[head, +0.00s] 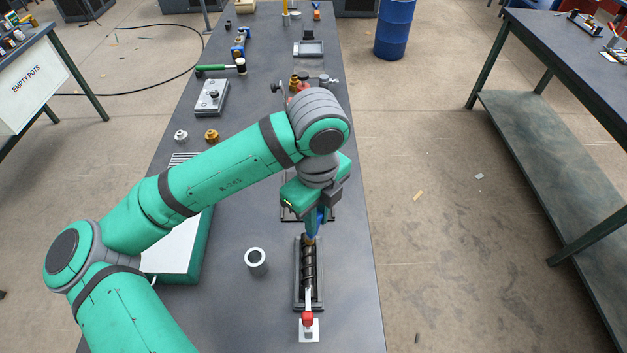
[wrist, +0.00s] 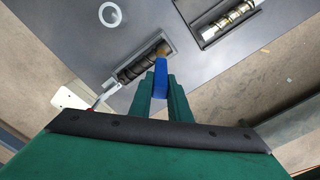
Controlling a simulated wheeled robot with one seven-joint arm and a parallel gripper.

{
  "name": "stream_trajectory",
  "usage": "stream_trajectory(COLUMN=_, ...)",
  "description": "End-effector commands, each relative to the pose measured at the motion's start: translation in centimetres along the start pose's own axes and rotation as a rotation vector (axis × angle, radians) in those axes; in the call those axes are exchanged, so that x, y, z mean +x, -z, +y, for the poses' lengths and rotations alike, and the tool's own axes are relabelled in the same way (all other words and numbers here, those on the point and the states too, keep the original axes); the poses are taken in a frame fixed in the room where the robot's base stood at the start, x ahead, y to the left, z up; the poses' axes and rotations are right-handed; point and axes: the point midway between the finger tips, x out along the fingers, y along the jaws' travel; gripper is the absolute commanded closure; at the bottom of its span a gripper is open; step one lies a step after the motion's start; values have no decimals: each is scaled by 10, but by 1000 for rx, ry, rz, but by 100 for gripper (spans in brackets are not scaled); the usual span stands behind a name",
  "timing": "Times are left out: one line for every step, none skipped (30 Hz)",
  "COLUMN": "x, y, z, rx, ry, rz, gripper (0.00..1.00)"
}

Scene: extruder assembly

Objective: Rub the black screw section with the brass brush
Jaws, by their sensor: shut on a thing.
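The black screw section (head: 308,268) lies lengthwise in a dark cradle (head: 296,290), its spiral flights facing up. It also shows in the wrist view (wrist: 137,68). My gripper (head: 320,208) is shut on the blue handle of the brass brush (wrist: 160,76), which points downward. The brush's brownish bristle end (wrist: 163,49) is at the far end of the screw section and appears to touch it or sit just above it; I cannot tell which. My gripper is above that end of the cradle.
A red-tipped clamp (head: 307,319) stands at the cradle's near end. A white-rimmed cup (head: 256,262) stands to the left. Another tray with a brass-and-black screw (wrist: 238,18) lies beyond the cradle, partly hidden by my gripper in the head view. The table right of the cradle is clear.

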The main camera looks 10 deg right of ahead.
Motion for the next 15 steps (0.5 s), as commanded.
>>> stream_trajectory(x=-1, y=0, z=-2, rx=1, ry=1, rz=0, gripper=100)
stream_trajectory(x=-1, y=0, z=-3, rx=2, ry=1, rz=1, gripper=100)
stream_trajectory(x=-2, y=0, z=-4, rx=3, ry=1, rz=0, gripper=100)
stream_trajectory(x=-5, y=0, z=-4, rx=3, ry=2, rz=0, gripper=100)
stream_trajectory(x=-10, y=0, z=-4, rx=4, ry=2, rz=-1, gripper=100)
stream_trajectory(x=-21, y=0, z=-4, rx=5, ry=2, rz=-4, gripper=100)
stream_trajectory(x=-24, y=1, z=-4, rx=6, ry=1, rz=-2, gripper=100)
stream_trajectory(x=-25, y=1, z=-4, rx=6, ry=1, rz=-1, gripper=100)
stream_trajectory(x=-29, y=1, z=-4, rx=5, ry=1, rz=-1, gripper=100)
stream_trajectory(x=-32, y=1, z=-4, rx=5, ry=2, rz=-1, gripper=100)
stream_trajectory(x=-34, y=1, z=-4, rx=6, ry=2, rz=-1, gripper=100)
stream_trajectory(x=-38, y=1, z=-4, rx=6, ry=1, rz=0, gripper=100)
stream_trajectory(x=-40, y=1, z=-4, rx=7, ry=1, rz=0, gripper=100)
stream_trajectory(x=-43, y=1, z=-4, rx=7, ry=1, rz=-1, gripper=100)
stream_trajectory(x=-47, y=1, z=-5, rx=8, ry=1, rz=-1, gripper=100)
